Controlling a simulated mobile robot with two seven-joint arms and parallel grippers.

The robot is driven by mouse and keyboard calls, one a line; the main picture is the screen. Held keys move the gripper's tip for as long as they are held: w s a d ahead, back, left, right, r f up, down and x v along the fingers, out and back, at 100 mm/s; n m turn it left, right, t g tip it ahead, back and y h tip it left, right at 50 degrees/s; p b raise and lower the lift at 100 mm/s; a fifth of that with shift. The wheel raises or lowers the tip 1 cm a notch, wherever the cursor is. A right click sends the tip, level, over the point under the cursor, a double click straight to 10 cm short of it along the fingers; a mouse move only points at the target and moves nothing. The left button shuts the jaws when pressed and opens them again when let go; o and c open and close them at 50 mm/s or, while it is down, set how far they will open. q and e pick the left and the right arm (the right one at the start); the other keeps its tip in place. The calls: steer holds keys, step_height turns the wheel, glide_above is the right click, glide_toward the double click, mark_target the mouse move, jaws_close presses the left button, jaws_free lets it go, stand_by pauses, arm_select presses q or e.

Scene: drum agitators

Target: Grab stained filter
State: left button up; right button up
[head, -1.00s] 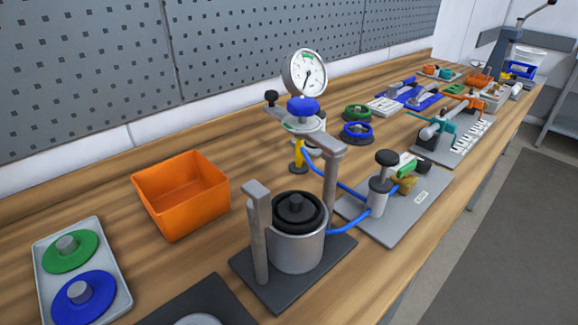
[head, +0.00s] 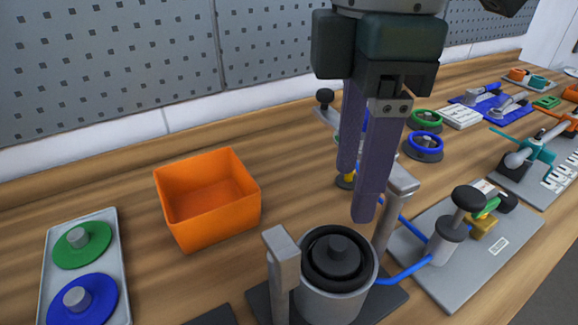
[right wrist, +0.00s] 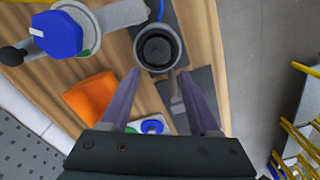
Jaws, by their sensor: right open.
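A black round piece with a knob (head: 337,262) sits in a grey metal cup (head: 335,303) at the bottom centre of the head view. It is dark, but I cannot tell stains on it. The dark round top also shows in the right wrist view (right wrist: 158,50). My right gripper (head: 354,195) is open and empty, pointing down above and behind the cup. In the right wrist view its two fingers reach toward the cup's near edge, with the cup beyond and between the tips. My left gripper is not in view.
Grey posts (head: 283,270) flank the cup. An orange box (head: 215,220) and a tray (head: 118,255) with green and blue knobbed discs stand to the left. A pump with blue hoses (head: 450,240) stands to the right. Bare wood lies behind the tray.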

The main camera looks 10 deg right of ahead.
mark_target(338, 242)
step_height(338, 242, down, 4)
steer(key=shift+s+r, duration=0.1)
steer(key=f, duration=0.5)
steer(key=shift+w+f, duration=0.3)
steer(key=shift+w, duration=0.05)
jaws_close()
stand_by(1.0)
